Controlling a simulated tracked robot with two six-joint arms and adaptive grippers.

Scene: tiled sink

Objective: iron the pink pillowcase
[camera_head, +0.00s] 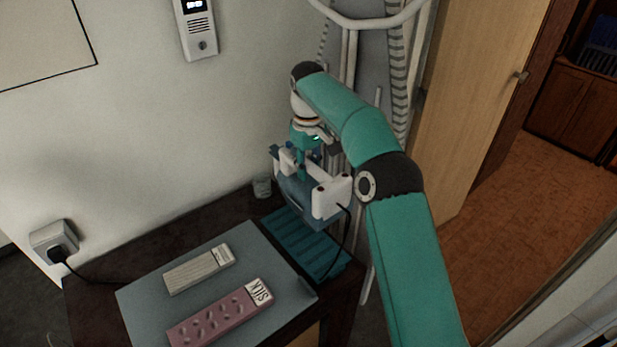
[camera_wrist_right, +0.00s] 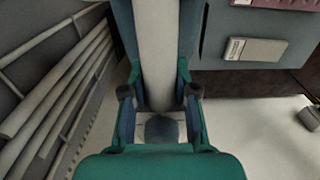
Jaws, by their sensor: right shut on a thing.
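The pink pillowcase (camera_head: 222,316) lies folded flat on the grey-blue board (camera_head: 144,303), with darker oval marks and a white lettered label at its right end. Its edge shows at the top right of the right wrist view (camera_wrist_right: 275,4). My right gripper (camera_head: 308,150) is shut on the white handle (camera_wrist_right: 155,50) of a blue and white iron (camera_head: 330,198). The iron is at the far right corner of the board, over the far end of the ribbed teal rest (camera_head: 305,247). I cannot tell whether it touches the rest. My left gripper is not in view.
A beige striped folded cloth (camera_head: 199,269) lies on the board behind the pillowcase. A small glass (camera_head: 262,187) stands near the wall. A dark cord hangs from the iron. A plugged wall socket (camera_head: 55,241) is at left. A clothes airer (camera_head: 375,20) stands behind my arm.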

